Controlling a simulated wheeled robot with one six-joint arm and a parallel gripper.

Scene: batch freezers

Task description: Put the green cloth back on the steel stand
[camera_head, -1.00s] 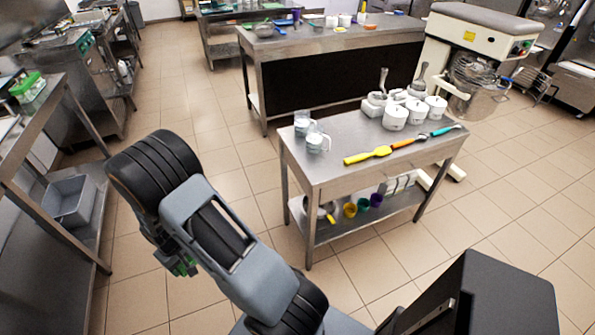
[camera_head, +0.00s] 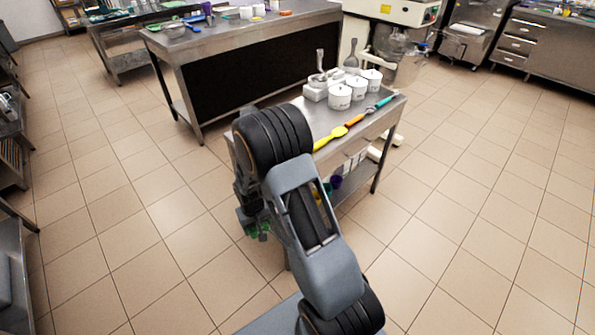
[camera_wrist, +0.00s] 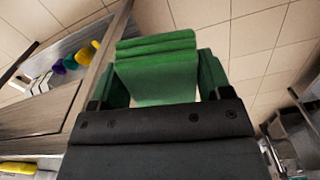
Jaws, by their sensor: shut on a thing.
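My gripper (camera_wrist: 163,95) is shut on the green cloth (camera_wrist: 157,65), which shows as a folded stack between the fingers in the wrist view. In the head view my gripper (camera_head: 255,230) is low, mostly hidden behind my own arm, with only small bits of green showing. It hangs beside the near left end of a steel table (camera_head: 375,125), which my arm partly covers. I cannot tell whether this table is the steel stand. In the wrist view the table's edge (camera_wrist: 100,60) runs close along the left of the cloth.
The table holds white tubs (camera_head: 340,97), a yellow spatula (camera_head: 330,139) and other utensils. Coloured cups (camera_wrist: 72,62) stand on its lower shelf. A larger steel counter (camera_head: 235,28) stands behind, and a mixer (camera_head: 395,12) at the back. Tiled floor is clear at left and right.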

